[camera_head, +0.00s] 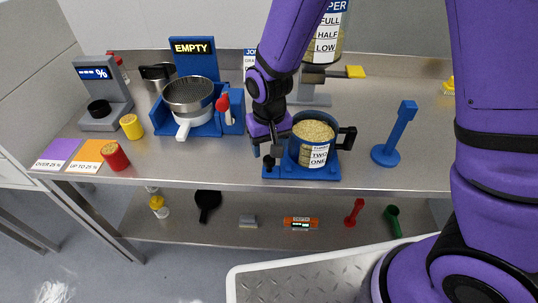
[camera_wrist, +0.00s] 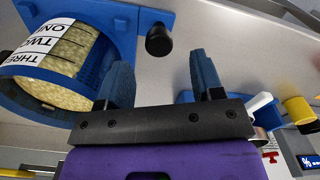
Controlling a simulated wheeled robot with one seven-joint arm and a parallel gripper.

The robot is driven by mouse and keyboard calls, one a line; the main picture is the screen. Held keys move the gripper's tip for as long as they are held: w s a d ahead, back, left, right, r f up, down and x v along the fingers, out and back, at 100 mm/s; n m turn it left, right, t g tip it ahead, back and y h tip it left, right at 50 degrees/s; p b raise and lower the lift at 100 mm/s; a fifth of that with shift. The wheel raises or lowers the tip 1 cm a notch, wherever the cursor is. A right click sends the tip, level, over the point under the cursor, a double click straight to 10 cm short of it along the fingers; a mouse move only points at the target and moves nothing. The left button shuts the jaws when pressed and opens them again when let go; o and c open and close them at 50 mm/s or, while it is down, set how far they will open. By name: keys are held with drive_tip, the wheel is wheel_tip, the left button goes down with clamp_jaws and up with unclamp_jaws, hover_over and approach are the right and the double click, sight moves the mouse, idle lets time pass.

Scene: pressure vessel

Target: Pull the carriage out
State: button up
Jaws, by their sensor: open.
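A blue carriage-like base (camera_head: 320,172) stands at the bench's front middle, and its edge shows in the wrist view (camera_wrist: 150,18). On it sits a blue cup (camera_head: 333,143) of pale grains with a white label reading "TWO" and "ONE" and a dark handle. The cup also shows in the wrist view (camera_wrist: 50,60). A black knob (camera_wrist: 159,40) stands on the base's near-left end. My gripper (camera_wrist: 162,72) is open and empty. Its two blue fingers are apart, with the knob beyond and between them, seemingly not touching. In the head view my gripper (camera_head: 268,150) is just left of the cup.
A blue stand (camera_head: 195,60) with an "EMPTY" sign and a steel strainer (camera_head: 189,95) is left. A blue post (camera_head: 394,138) stands right of the cup. Red (camera_head: 115,157) and yellow (camera_head: 131,127) cups stand front left. A lower shelf (camera_head: 270,230) holds small tools.

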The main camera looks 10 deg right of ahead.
drive_tip(key=shift+r, duration=2.5)
drive_tip(key=s+d+r+m+t+y, duration=0.1)
drive_tip(key=s+d+r, duration=0.1)
drive_tip(key=d+r, duration=0.55)
drive_tip(key=s+d+r+t, duration=0.1)
drive_tip(key=s+d+r, duration=0.1)
drive_tip(key=d+r, duration=0.55)
drive_tip(key=s+d+r+t, duration=0.1)
drive_tip(key=s+d+r, duration=0.3)
drive_tip(key=s+r, duration=0.1)
drive_tip(key=s+d+r+m+t+h, duration=0.1)
drive_tip(key=s+d+r, duration=0.3)
drive_tip(key=s, duration=0.4)
drive_tip(key=shift+d+r+t, duration=0.2)
drive_tip(key=shift+r+t, duration=0.2)
drive_tip(key=shift+t, duration=0.2)
